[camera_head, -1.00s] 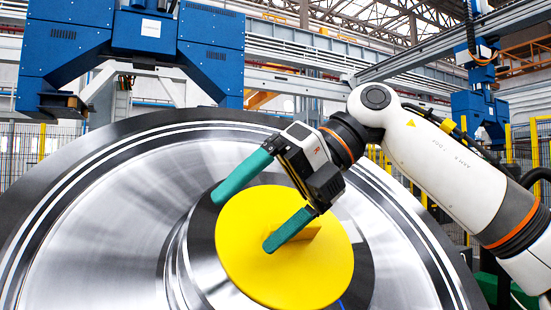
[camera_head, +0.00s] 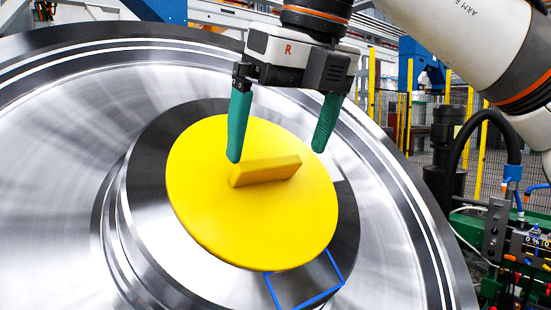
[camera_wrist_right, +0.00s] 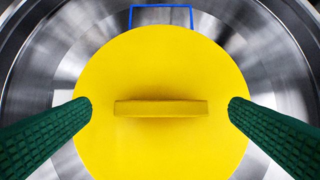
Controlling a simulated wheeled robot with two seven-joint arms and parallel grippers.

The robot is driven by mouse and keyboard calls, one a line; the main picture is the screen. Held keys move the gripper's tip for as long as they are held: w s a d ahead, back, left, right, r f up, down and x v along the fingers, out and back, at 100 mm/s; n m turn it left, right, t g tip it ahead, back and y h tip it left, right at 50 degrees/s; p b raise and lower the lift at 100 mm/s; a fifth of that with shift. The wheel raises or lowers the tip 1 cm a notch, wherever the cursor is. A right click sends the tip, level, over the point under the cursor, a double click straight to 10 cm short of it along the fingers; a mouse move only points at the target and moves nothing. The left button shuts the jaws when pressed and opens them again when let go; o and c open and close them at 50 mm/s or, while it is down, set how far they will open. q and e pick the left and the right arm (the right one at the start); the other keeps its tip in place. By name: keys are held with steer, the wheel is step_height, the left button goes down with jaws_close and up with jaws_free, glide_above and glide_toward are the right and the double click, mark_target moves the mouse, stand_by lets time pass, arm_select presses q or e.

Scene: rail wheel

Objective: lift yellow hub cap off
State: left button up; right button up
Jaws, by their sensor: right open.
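The yellow hub cap (camera_head: 225,215) is a round disc on the hub of the big steel wheel (camera_head: 60,150). A raised yellow bar handle (camera_head: 265,171) crosses its middle. My right gripper (camera_head: 276,157) is open, with green fingers pointing down toward the handle. In the right wrist view the cap (camera_wrist_right: 160,70) fills the middle. Its handle (camera_wrist_right: 160,107) lies between the two widely spread fingertips (camera_wrist_right: 160,108), with a gap on both sides. No contact with the handle shows. My left gripper is not in view.
A blue outline (camera_head: 308,292) marks the hub face below the cap, and it also shows in the wrist view (camera_wrist_right: 161,7). Yellow fence posts (camera_head: 405,110) and green machinery with cables (camera_head: 510,250) stand at the right, behind the wheel.

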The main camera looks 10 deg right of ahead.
mark_target(274, 164)
steer(key=p+x, duration=0.1)
steer(key=x, duration=0.2)
steer(key=shift+w+a+f, duration=0.15)
steer(key=shift+w+f, duration=0.1)
steer(key=shift+w, duration=0.05)
steer(key=shift+f, duration=0.4)
steer(key=c, duration=1)
steer(key=shift+r, duration=0.1)
steer(key=shift+r, duration=0.1)
steer(key=shift+s+d+r, duration=0.25)
steer(key=shift+s+r, duration=0.3)
steer(key=shift+s, duration=0.05)
steer(key=shift+s+d+r, duration=0.25)
steer(key=shift+s+r, duration=0.45)
steer(key=shift+s+d+r, duration=0.25)
steer(key=shift+s+r, duration=0.4)
steer(key=shift+r, duration=0.05)
